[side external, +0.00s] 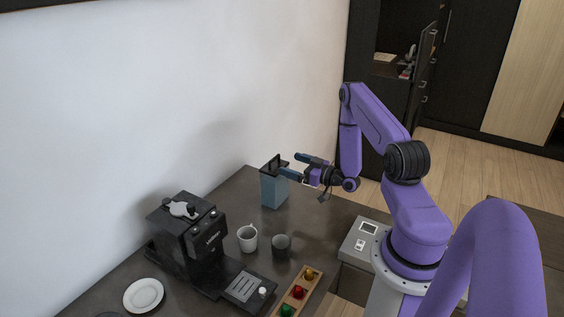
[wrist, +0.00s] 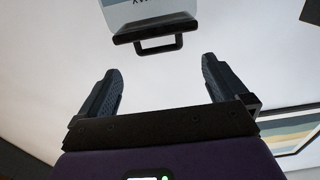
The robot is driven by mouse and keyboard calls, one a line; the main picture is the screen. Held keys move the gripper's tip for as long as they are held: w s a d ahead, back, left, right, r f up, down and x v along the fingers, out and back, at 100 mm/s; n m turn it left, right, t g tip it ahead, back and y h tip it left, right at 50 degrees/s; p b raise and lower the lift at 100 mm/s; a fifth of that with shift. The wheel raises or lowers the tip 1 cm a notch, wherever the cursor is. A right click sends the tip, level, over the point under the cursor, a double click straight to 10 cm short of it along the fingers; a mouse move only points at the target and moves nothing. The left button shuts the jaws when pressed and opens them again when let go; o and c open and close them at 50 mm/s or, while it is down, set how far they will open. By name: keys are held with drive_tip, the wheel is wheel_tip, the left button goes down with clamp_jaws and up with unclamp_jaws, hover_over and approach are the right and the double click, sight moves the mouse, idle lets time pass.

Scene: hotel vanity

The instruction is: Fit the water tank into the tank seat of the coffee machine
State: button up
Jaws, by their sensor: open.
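The water tank (side external: 274,191) is a blue-grey box with a black lid and a black handle on top. It stands upright near the back end of the dark counter. In the wrist view, the tank (wrist: 150,13) is at the top edge, partly cut off, with its handle (wrist: 158,45) ahead of the fingers. My gripper (side external: 289,163) is open and empty at about lid height, on the tank's right. It also shows in the wrist view (wrist: 160,76), with a gap between fingers and handle. The black coffee machine (side external: 191,238) stands at the left; I cannot clearly make out its tank seat.
A wooden tray (side external: 297,292) with coloured capsules lies at the front. A white plate (side external: 144,295) is at the left. The wall (side external: 150,110) runs behind the counter.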

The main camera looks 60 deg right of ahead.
drive_tip(key=shift+s, duration=1.1)
drive_tip(key=shift+r, duration=0.1)
